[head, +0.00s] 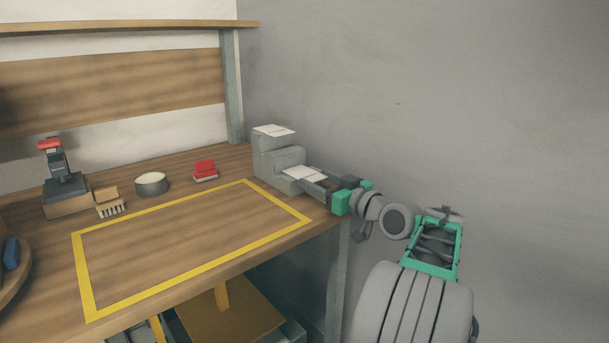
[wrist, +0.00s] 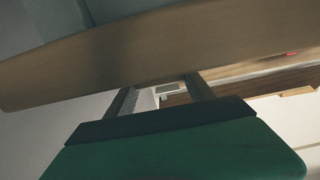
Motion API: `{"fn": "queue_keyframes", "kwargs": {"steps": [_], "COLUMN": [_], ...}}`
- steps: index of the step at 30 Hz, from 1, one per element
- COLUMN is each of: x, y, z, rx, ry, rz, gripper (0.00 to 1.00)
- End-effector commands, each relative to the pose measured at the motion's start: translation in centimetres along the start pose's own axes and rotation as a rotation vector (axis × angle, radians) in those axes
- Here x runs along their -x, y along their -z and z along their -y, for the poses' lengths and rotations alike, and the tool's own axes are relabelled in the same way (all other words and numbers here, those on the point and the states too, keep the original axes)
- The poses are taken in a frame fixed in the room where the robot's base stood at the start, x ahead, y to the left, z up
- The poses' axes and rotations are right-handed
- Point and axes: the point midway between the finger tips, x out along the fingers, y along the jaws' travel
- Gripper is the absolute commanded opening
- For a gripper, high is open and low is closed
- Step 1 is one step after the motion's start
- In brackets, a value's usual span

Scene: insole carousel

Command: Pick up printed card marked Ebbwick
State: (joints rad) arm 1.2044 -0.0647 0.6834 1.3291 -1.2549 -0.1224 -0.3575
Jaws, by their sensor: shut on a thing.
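A pale printed card (head: 306,174) lies level at the lowest step of a grey stepped stand (head: 276,158) at the back right of the bench. My gripper (head: 317,183) reaches in from the right at that card's height, and its jaws are shut on the card's near edge. A second pale card (head: 274,130) lies on the stand's top step. The print is too small to read, so I cannot tell which card says Ebbwick. In the wrist view, my gripper's two fingers (wrist: 162,88) stand apart; a broad brown surface crosses their tips, and I cannot make out the card.
A yellow-outlined area (head: 190,250) of the bench is empty. A red-and-white block (head: 205,170), a round tin (head: 151,184), a small brush (head: 109,203) and a red-topped stamping device (head: 62,172) stand behind and left of it. A post and grey wall bound the right side.

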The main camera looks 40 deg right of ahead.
Motion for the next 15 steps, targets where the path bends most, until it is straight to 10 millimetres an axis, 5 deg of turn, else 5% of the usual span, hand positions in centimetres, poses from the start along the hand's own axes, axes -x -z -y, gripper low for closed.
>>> {"fn": "queue_keyframes", "kwargs": {"steps": [4, 15], "x": [0.0, 0.0], "y": [0.0, 1.1], "z": [0.0, 0.0], "rx": [0.0, 0.002], "ry": [0.0, 0.0], "rz": [0.0, 0.0], "gripper": [0.25, 0.25]}}
